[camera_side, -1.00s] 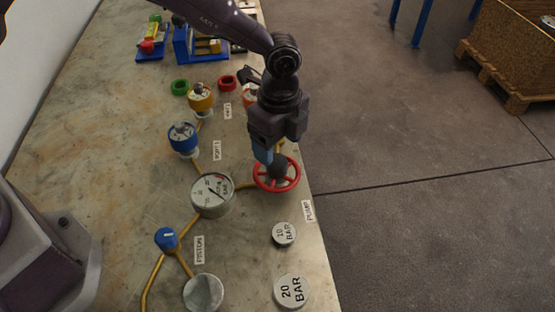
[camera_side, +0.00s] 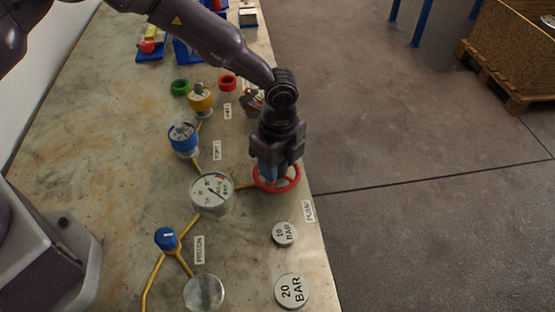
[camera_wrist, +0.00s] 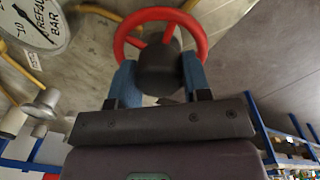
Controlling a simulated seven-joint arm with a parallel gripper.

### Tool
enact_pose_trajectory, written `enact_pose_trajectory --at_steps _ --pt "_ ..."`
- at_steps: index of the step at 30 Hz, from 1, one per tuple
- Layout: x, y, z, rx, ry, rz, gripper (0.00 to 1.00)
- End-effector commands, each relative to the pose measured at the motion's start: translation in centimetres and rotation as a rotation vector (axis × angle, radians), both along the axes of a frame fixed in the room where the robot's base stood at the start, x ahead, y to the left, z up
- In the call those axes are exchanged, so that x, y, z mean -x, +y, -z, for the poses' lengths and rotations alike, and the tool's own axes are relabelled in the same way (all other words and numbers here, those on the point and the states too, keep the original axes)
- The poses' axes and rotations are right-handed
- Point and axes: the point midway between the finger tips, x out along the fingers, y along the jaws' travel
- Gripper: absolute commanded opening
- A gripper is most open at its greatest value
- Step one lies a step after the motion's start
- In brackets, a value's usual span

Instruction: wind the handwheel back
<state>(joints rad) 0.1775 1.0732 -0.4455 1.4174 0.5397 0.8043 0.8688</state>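The red handwheel (camera_side: 290,186) lies near the right edge of the bench, by the PUMP label. In the wrist view, its red rim (camera_wrist: 201,38) and dark hub (camera_wrist: 160,70) show at the top. My gripper (camera_side: 272,180) points down over the wheel and hides part of it in the side view. In the wrist view, the two blue fingers of my gripper (camera_wrist: 160,75) stand on either side of the hub, with no clear gap; they look shut on it.
A pressure gauge (camera_side: 212,193) stands left of the wheel, joined by a yellow pipe. Blue (camera_side: 183,139) and yellow (camera_side: 201,99) valves stand further back. A blue piston knob (camera_side: 166,239) and discs marked 10 BAR (camera_side: 284,234) and 20 BAR (camera_side: 291,291) are nearer.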

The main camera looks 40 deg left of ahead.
Motion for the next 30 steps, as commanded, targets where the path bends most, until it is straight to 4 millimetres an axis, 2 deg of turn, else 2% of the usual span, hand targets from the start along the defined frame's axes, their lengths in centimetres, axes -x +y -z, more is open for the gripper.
enact_pose_trajectory --at_steps 8,13,30 --pt "0.0 -0.03 -0.06 0.0 0.0 -0.035 0.2" --pt "-0.01 -0.03 -0.07 -0.001 0.0 -0.118 0.2" --pt "-0.06 -0.02 -0.11 0.0 0.0 -0.629 0.2"
